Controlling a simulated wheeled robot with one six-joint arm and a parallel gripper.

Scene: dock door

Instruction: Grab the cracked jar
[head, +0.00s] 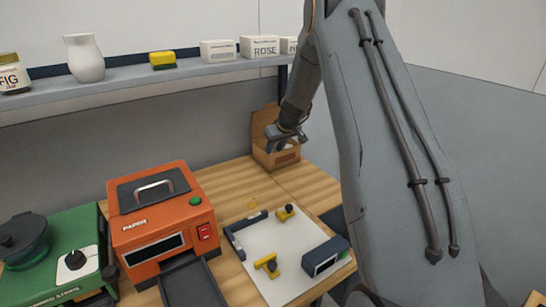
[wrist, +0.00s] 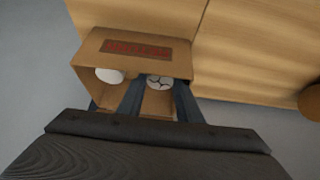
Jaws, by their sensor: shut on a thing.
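The cracked jar (wrist: 159,82) shows in the wrist view as a white round top with dark crack lines, inside an open cardboard box (wrist: 110,45). My gripper (wrist: 157,92) reaches into the box with one finger on each side of this jar and is shut on it. The jar's lower part is hidden. A second white round top (wrist: 109,75), with no cracks visible, is in the box to the left of my fingers. In the head view my gripper (head: 288,138) is at the box (head: 283,159), and the jars cannot be made out.
The box stands at the far end of the wooden table (head: 230,182). An orange machine (head: 160,215), a green stove (head: 60,255) and a white sheet (head: 285,240) with small tools are nearer. A wall shelf (head: 130,83) holds a white vase (head: 84,58) and cartons.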

